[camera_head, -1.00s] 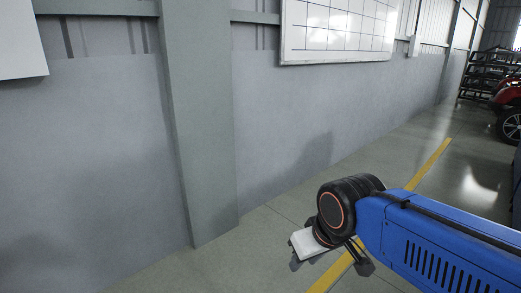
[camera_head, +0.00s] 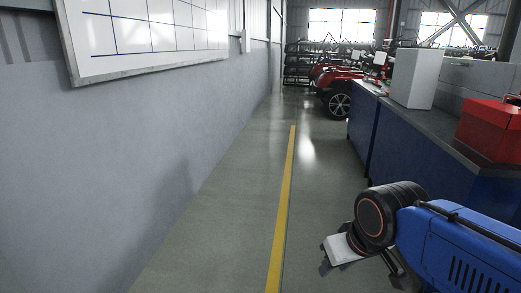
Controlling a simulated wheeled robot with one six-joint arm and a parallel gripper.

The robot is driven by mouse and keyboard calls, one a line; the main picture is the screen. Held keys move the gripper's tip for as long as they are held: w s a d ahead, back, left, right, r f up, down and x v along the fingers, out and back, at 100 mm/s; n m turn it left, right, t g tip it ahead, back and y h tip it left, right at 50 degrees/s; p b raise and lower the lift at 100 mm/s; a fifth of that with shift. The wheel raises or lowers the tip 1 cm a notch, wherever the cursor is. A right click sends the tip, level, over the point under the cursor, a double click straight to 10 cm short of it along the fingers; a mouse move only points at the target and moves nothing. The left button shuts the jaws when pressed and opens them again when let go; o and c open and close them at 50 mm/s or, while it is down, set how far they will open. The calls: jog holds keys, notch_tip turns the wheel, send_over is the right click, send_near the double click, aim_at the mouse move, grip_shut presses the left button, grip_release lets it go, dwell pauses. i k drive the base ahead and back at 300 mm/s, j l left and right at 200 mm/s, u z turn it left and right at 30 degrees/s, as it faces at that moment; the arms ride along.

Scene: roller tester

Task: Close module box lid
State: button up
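No box is clearly marked as the module box. A red box (camera_head: 490,132) stands on a blue workbench at the right edge, partly cut off by the frame; I cannot tell how its lid stands. A tall white box (camera_head: 415,78) stands farther back on the same bench. My gripper (camera_head: 362,268) is at the lower right, low in front of the bench and well apart from both boxes. Its dark fingers show spread apart on either side of a white plate, with nothing seen held between them.
The blue workbench (camera_head: 415,150) runs along the right side. A grey wall with a whiteboard (camera_head: 140,35) is on the left. A clear floor aisle with a yellow line (camera_head: 283,210) lies between. Red vehicles (camera_head: 338,85) and dark racks stand at the far end.

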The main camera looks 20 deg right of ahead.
aim_at(495, 78)
jog(key=i+z, duration=0.4)
jog(key=i, duration=0.15)
jog(key=i+j+z, duration=0.15)
jog(key=i+z, duration=0.2)
jog(key=i, duration=0.15)
jog(key=i+j+z, duration=0.55)
jog(key=i+z, duration=0.25)
jog(key=i+j+z, duration=0.75)
jog(key=k+l, duration=0.05)
jog(key=l, duration=0.05)
